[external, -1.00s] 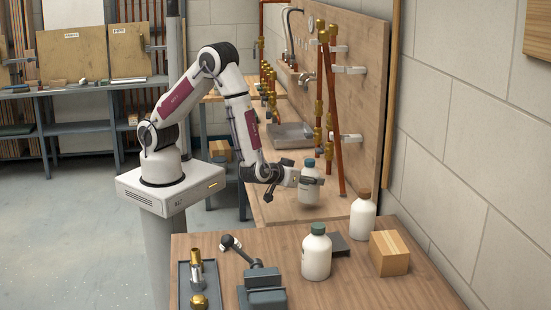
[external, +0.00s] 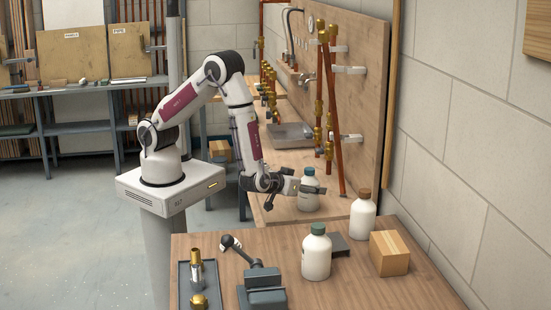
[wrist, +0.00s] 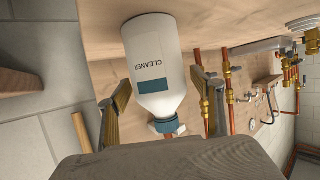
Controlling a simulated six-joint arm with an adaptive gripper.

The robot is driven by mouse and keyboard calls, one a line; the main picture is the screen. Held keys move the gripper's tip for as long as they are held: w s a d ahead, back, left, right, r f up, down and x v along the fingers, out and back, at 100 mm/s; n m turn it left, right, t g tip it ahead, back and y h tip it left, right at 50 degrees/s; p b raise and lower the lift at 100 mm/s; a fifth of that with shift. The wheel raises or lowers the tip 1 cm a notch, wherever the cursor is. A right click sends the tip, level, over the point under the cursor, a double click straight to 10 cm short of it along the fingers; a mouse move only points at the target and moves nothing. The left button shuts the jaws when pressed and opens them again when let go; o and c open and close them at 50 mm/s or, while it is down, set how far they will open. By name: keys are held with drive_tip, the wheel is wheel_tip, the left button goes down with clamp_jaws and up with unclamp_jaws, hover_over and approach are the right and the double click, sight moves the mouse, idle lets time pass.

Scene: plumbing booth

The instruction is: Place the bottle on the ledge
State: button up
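A white bottle with a teal cap (external: 308,202) stands upright on the wooden ledge (external: 275,211) below the pipe board. In the wrist view the bottle (wrist: 152,55) shows a teal "CLEANER" label and lies between the two fingers. My gripper (external: 312,188) is around the bottle at its upper body. In the wrist view my gripper (wrist: 163,102) has its fingers spread, with visible gaps on both sides of the bottle. The bottle's underside is hidden in the wrist view.
On the front table stand a green-capped bottle (external: 316,260), a brown-capped bottle (external: 362,218), a cardboard box (external: 389,255) and a vise (external: 262,288). Copper pipes (external: 337,150) rise just behind the ledge bottle. A grey tray (external: 290,136) lies farther back.

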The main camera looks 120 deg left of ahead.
drive_tip(key=shift+r, duration=0.1)
idle(0.3)
drive_tip(key=shift+d+r, duration=0.35)
drive_tip(key=shift+d, duration=0.3)
drive_tip(key=v, duration=1)
drive_tip(key=shift+d, duration=0.25)
drive_tip(key=shift+s+r, duration=0.1)
